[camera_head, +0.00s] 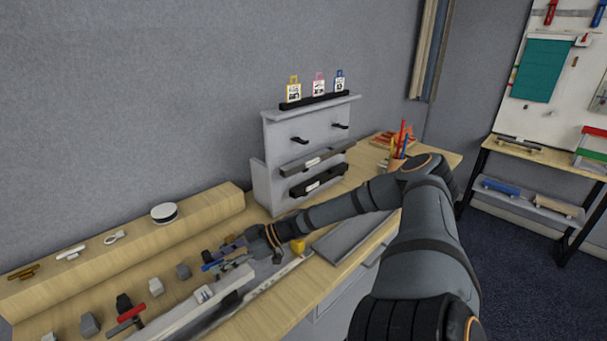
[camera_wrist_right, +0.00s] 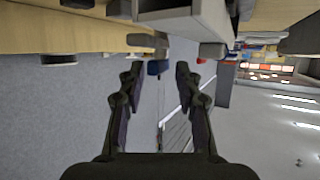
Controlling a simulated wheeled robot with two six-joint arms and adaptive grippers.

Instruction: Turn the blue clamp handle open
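The blue clamp handle (camera_head: 209,266) shows as a small blue bar on the workbench, partly hidden by my right gripper. My right gripper (camera_head: 228,256) reaches in low over the bench from the right. Its fingers are apart in the wrist view (camera_wrist_right: 160,72), and no grip on the handle shows. The clamp's body is mostly hidden. A red clamp handle (camera_head: 127,314) stands further left along the bench. My left gripper is not in view.
Several grey blocks (camera_head: 183,271) stand in a row left of the gripper. A pale rail (camera_head: 195,310) runs in front of them. A yellow block (camera_head: 298,246) sits right of the gripper. A wooden ledge (camera_head: 110,255) and a grey rack (camera_head: 275,165) stand behind.

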